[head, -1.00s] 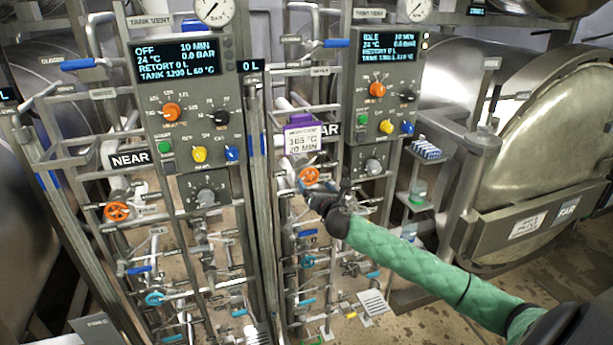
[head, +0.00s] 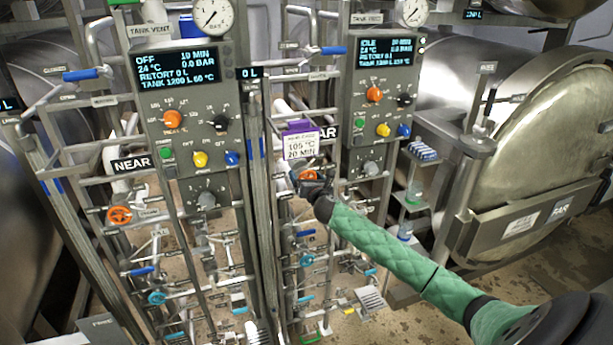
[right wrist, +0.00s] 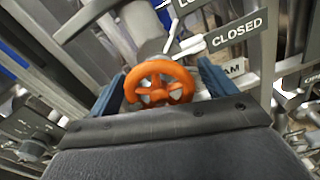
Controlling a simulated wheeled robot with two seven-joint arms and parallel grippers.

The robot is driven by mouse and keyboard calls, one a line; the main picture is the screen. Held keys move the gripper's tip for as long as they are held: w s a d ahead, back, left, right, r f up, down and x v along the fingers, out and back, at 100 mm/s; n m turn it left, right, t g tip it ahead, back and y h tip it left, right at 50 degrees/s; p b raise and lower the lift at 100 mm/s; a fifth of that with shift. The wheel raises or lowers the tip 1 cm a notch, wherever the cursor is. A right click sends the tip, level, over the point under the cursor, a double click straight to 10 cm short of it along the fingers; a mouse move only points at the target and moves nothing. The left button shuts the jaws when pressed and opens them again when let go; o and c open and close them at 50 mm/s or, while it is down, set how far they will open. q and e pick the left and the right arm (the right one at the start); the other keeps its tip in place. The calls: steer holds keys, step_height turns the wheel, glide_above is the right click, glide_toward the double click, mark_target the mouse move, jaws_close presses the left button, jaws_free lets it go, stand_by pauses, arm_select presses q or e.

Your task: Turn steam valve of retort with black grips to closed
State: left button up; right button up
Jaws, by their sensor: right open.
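An orange handwheel (right wrist: 160,84) sits between the two blue fingers of my right gripper (right wrist: 158,88) in the right wrist view. The fingers stand apart on either side of the wheel, and I cannot tell whether they touch it. A "CLOSED" label (right wrist: 237,34) is behind it. Another orange wheel (head: 119,215) is below the left panel, away from the gripper. My left gripper is not in view.
The left panel (head: 185,95) reads OFF and the right panel (head: 380,90) reads IDLE. A purple-topped card (head: 300,143) hangs just above the gripped area. Pipes and blue-handled valves crowd around. A large round retort door (head: 540,150) stands at right.

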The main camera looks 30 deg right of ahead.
steer(key=shift+c, duration=0.2)
steer(key=c, duration=0.9)
